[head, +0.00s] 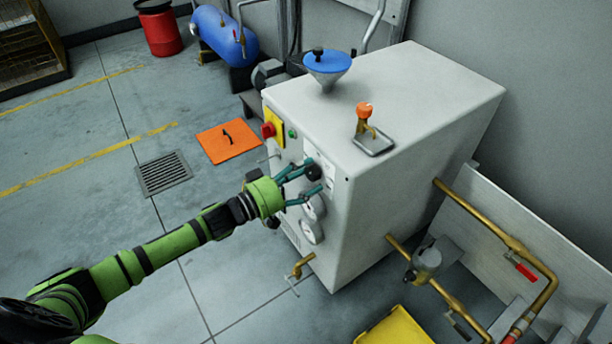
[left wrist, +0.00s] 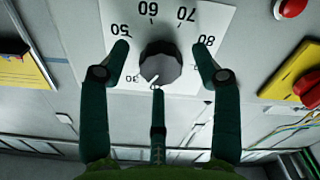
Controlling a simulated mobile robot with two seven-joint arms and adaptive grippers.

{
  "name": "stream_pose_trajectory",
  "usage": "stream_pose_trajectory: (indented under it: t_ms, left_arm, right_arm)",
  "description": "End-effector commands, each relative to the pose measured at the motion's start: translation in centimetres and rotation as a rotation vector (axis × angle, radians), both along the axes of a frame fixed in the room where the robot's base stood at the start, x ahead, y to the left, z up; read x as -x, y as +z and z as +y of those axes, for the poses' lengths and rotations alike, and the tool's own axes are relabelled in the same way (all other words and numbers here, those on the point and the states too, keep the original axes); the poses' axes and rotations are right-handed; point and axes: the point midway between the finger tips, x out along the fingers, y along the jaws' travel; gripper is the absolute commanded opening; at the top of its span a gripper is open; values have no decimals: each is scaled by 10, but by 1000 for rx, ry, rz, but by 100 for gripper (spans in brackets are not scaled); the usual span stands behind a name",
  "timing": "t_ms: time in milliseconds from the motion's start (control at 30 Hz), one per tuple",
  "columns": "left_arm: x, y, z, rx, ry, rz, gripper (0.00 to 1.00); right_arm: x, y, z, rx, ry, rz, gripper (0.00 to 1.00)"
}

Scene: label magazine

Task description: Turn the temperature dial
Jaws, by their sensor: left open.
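The temperature dial is a dark round knob (head: 313,172) on the front panel of the white machine (head: 400,110). In the left wrist view the knob (left wrist: 160,64) sits on a white scale plate (left wrist: 176,20) with numbers from 30 to 80, seen upside down. A pale pointer mark on the knob lies toward the 30 side. My left gripper (head: 306,181) is open at the panel, and its fingers (left wrist: 162,62) stand on both sides of the knob with gaps. Contact with the knob does not show. My right gripper is not in view.
A brass tap (head: 300,265) sticks out low. Open floor lies left of the machine.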

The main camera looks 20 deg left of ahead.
Motion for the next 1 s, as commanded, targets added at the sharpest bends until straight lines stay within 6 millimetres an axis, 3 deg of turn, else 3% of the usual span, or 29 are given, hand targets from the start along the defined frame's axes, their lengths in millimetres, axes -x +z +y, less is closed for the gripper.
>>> stream_pose_trajectory:
  t_ms: [333,367,400,500,1000]
  left_arm:
    - [-5,0,-3,0,1,0,64]
    - [-5,0,-3,0,1,0,56]
    - [-5,0,-3,-1,1,0,40]
    - [-5,0,-3,-1,1,0,8]
    - [-5,2,-3,-67,3,-53,7]
  right_arm:
    - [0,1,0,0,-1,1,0]
    - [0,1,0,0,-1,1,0]
    - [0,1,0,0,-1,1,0]
    - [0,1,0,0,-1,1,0]
    - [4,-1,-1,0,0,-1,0]
